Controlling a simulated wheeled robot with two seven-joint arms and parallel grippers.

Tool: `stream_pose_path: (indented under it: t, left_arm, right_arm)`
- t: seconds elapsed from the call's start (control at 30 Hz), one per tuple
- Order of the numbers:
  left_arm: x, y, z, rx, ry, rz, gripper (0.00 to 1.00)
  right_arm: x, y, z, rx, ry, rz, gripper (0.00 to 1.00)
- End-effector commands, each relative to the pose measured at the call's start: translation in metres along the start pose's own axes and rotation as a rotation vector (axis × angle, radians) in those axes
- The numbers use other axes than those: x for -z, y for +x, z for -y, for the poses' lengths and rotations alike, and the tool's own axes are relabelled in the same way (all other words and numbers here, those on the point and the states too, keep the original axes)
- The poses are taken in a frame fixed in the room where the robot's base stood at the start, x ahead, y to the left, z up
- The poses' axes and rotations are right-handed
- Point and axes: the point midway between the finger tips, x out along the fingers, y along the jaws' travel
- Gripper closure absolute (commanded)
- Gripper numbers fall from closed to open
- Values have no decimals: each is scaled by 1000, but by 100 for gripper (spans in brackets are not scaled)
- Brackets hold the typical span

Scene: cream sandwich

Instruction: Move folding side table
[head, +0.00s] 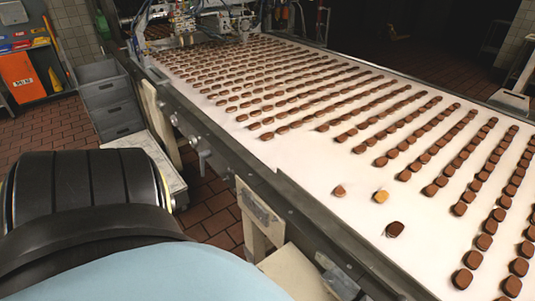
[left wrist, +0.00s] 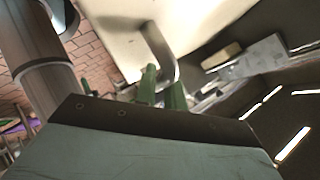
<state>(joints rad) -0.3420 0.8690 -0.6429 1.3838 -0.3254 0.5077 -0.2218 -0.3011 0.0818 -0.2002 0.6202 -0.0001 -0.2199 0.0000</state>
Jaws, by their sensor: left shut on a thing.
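In the left wrist view, my left gripper (left wrist: 164,86) shows two green fingers shut on a grey bent bar (left wrist: 161,48). The bar runs up against a pale cream panel (left wrist: 118,32), which I take to be the folding side table. The exact contact is partly hidden behind the fingers. In the head view, a pale flat panel (head: 294,273) juts out beside the conveyor at bottom centre, partly hidden by my arm; I cannot tell if it is the same panel. My left gripper's fingers are hidden there. My right gripper is in neither view.
A long conveyor (head: 328,176) carries rows of brown sandwich biscuits, with a few loose ones near its near edge. Grey stacked crates (head: 110,100) and a low white stand (head: 151,158) are at left. An orange cart (head: 22,77) stands farther left. Open red-tiled floor lies between.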

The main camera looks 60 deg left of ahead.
Motion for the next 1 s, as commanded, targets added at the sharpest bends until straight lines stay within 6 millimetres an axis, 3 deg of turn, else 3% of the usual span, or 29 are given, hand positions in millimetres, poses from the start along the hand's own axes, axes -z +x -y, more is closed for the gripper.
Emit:
stream_pose_path:
  t: [0.43, 0.47, 0.53, 0.83, 1.0]
  left_arm:
    - [-1, -1, 5, 5, 6, 1, 100]
    - [-1, -1, 6, 5, 6, 1, 88]
    - [-1, -1, 6, 5, 6, 1, 80]
    - [0, -2, 3, 2, 3, 0, 80]
    - [0, -18, 2, -1, 2, 1, 80]
  right_arm:
    - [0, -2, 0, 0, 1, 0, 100]
    - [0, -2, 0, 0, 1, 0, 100]
    - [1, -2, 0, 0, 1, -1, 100]
    - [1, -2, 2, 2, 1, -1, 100]
    - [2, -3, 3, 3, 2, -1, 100]
